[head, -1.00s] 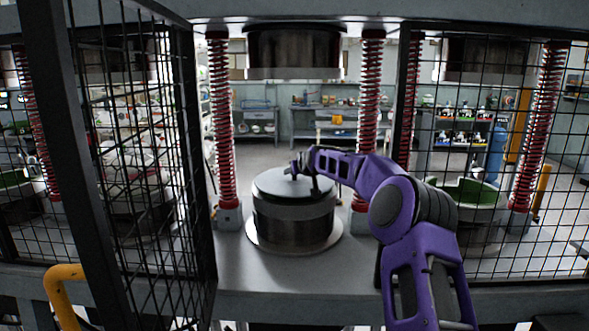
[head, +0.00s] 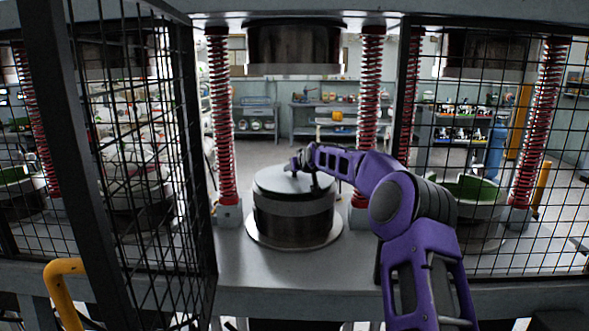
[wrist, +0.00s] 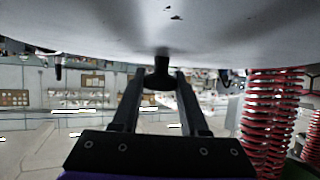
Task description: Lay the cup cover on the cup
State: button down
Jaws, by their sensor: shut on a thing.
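The cup cover (head: 278,182) is a grey, flat disc over the top of the cup (head: 292,224), which has a dark metal body and a lighter band. The cover looks level and about centred; whether it rests fully on the rim, I cannot tell. My gripper (head: 297,166) is over the middle of the cover. In the wrist view my gripper (wrist: 161,80) is shut on the cover's small black knob (wrist: 161,66). The cover's grey face (wrist: 90,32) fills the top of that view. The cup is not visible there.
A dark press head (head: 293,45) hangs above the cup. Red springs stand left (head: 221,120) and right (head: 370,95). Black mesh guards (head: 140,150) flank the opening, and my arm passes in front of the right side. The grey bench (head: 245,275) is clear in front.

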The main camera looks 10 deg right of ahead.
jog(key=shift+f+b, duration=0.7)
jog(key=shift+f, duration=0.2)
jog(key=shift+c, duration=1.9)
grip_release()
jog(key=shift+o, duration=0.2)
jog(key=shift+f, duration=0.25)
jog(key=shift+s+d+r, duration=0.15)
jog(key=shift+s+r, duration=0.25)
jog(key=shift+s, duration=0.15)
jog(key=b+v, duration=0.1)
jog(key=v, duration=1.5)
jog(key=shift+b, duration=0.35)
jog(key=shift+s, duration=0.1)
